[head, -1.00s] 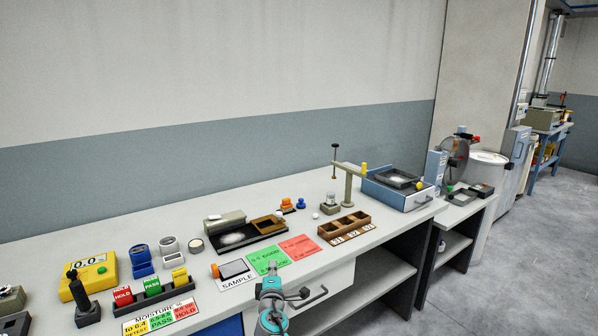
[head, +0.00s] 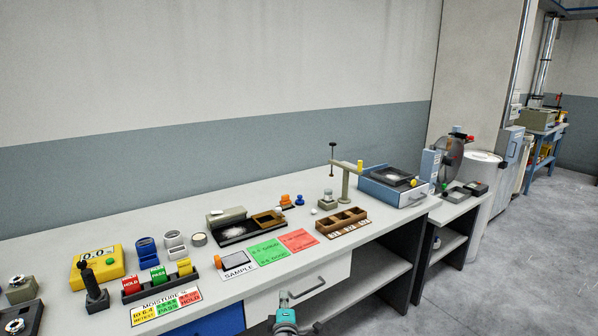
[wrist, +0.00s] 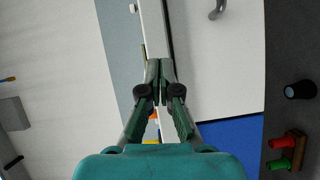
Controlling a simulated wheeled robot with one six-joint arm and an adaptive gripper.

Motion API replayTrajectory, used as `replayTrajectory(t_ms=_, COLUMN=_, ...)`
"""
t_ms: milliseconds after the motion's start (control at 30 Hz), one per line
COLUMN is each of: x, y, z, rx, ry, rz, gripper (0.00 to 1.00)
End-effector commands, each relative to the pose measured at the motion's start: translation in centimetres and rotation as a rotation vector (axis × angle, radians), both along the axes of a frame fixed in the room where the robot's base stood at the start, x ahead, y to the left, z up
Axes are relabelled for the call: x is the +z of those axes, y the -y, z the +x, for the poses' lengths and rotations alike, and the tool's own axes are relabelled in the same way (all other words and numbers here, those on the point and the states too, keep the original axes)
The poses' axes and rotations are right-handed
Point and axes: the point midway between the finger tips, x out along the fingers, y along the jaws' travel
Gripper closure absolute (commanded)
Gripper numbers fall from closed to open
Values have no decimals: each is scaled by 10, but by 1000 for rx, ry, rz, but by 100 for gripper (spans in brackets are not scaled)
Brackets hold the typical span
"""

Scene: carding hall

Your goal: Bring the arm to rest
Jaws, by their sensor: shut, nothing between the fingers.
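My arm (head: 285,318) shows at the bottom edge of the head view, teal and grey, in front of the bench's drawer front. In the wrist view my gripper (wrist: 160,66) is shut, its two dark green fingers meeting with nothing between them. The fingertips lie across the picture of the bench's edge and pale front; I cannot tell the exact gap to them. The white bench (head: 130,225) carries the lab items, and none is held.
The bench holds a yellow meter (head: 97,266), a stamp rack (head: 159,282), a wooden tray (head: 342,225) and a blue-grey box (head: 394,186). A drawer handle (head: 308,288) sticks out near my arm. Open grey floor (head: 470,295) lies at the right.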

Motion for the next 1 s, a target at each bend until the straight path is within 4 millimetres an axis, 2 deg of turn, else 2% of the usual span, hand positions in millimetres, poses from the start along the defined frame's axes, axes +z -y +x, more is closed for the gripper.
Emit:
replayTrajectory(t_ms=167, x=-44, y=25, z=-39, rx=2, ry=-43, rz=69, gripper=100)
replayTrajectory(t_ms=300, x=-86, y=51, z=-86, rx=1, ry=-88, rz=156, gripper=100)
replayTrajectory(t_ms=500, x=-131, y=87, z=-162, rx=-4, ry=-144, rz=288, gripper=100)
replayTrajectory(t_ms=600, x=-148, y=104, z=-202, rx=-10, ry=-169, rz=355, gripper=100)
replayTrajectory(t_ms=800, x=-168, y=134, z=-283, rx=-27, ry=-213, rz=494, gripper=100)
replayTrajectory(t_ms=1000, x=-172, y=159, z=-364, rx=-51, ry=-247, rz=636, gripper=100)
